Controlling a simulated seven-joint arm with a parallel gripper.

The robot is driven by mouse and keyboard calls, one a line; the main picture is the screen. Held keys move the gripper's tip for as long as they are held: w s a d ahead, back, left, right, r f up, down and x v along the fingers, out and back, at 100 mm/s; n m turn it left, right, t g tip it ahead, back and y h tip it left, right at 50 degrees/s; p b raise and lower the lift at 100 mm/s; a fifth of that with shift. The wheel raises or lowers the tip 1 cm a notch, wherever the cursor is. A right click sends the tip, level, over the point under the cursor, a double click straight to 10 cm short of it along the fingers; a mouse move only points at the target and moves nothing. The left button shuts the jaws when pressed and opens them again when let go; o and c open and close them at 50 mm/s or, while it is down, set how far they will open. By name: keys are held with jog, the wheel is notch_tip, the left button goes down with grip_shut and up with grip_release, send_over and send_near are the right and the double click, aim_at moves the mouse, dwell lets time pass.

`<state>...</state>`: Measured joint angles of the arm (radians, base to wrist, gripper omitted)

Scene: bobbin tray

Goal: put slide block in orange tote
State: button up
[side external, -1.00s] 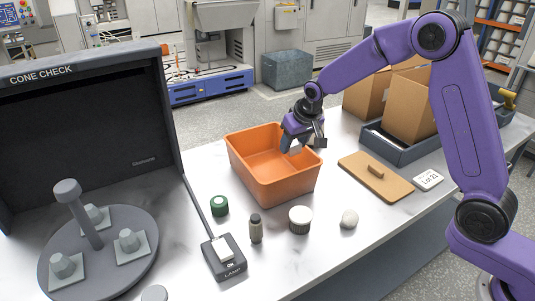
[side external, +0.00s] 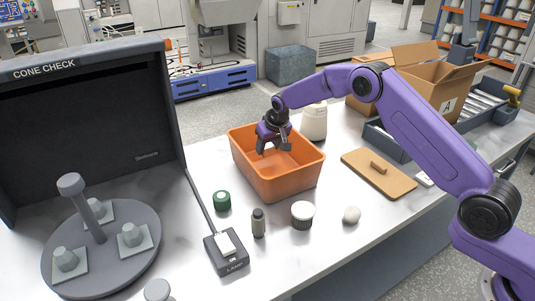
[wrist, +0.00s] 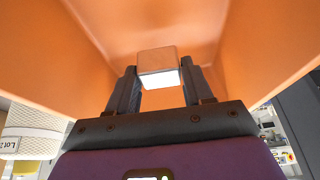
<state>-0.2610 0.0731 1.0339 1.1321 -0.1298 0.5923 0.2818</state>
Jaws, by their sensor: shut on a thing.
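The orange tote (side external: 283,184) stands on the table in the middle of the side view. Its walls surround the view of the wrist camera (wrist: 245,45). My gripper (side external: 272,148) is at the tote's opening, toward its far left part, pointing down. In the wrist view my gripper (wrist: 157,80) is shut on the slide block (wrist: 158,62), a small block with a bright white lower face. The block sits between the fingertips with the tote's orange inside beyond it. In the side view the block is not clearly visible; whether it touches the tote floor I cannot tell.
A white cone (side external: 314,122) stands close behind the tote. A tan board with a handle (side external: 378,173) lies right.

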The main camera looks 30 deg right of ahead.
aim_at(267, 154)
jog(key=shift+w+f, duration=0.25)
jog(key=shift+f, duration=1.5)
jog(key=shift+f, duration=0.15)
jog(key=o, duration=1.2)
jog(key=shift+s+r, duration=0.15)
jog(key=shift+r, duration=0.4)
jog(key=v, duration=1.1)
jog(key=shift+r, duration=0.1)
jog(key=shift+s+a, duration=0.1)
